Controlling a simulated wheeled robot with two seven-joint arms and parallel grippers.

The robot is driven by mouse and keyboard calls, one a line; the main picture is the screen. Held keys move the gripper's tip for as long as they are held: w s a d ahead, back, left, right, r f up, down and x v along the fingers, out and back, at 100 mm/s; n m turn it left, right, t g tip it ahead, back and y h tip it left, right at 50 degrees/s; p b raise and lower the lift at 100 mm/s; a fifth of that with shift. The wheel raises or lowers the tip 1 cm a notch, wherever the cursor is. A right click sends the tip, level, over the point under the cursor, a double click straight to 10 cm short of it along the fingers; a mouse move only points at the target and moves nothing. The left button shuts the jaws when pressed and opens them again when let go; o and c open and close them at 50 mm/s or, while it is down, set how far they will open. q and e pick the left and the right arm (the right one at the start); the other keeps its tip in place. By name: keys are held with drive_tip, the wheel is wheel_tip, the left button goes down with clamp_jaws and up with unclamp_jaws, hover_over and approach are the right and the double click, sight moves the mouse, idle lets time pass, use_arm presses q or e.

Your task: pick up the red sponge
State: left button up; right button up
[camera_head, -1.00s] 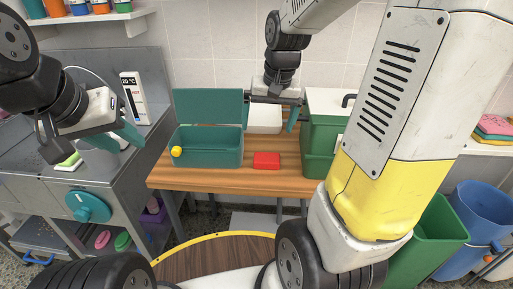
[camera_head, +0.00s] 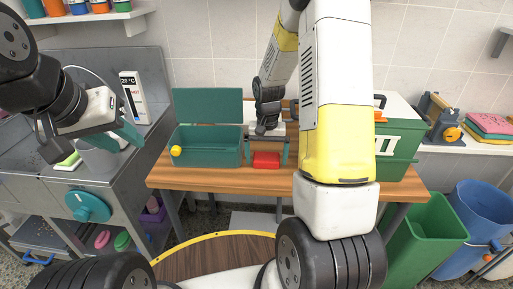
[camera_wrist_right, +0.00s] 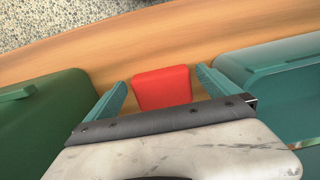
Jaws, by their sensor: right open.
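The red sponge (camera_head: 266,160) lies flat on the wooden table, just right of the teal open box. In the right wrist view the sponge (camera_wrist_right: 163,88) sits between the two teal fingers, with a gap on each side. My right gripper (camera_head: 267,153) is open and low over the table, its fingers on either side of the sponge. My left gripper (camera_head: 128,136) is at the left above the metal sink unit, away from the sponge. Its fingers are seen from the side, so its opening is unclear.
The teal box (camera_head: 208,153) with a raised lid and a yellow knob stands close left of the sponge. A green box (camera_head: 398,150) stands to the right. The wooden table's front strip (camera_head: 230,181) is clear. Green and blue bins stand at right on the floor.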

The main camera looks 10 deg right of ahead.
drive_tip(key=shift+f, duration=0.9)
drive_tip(key=shift+c, duration=0.2)
drive_tip(key=c, duration=1.2)
drive_tip(key=shift+o, duration=0.2)
drive_tip(key=shift+r, duration=0.15)
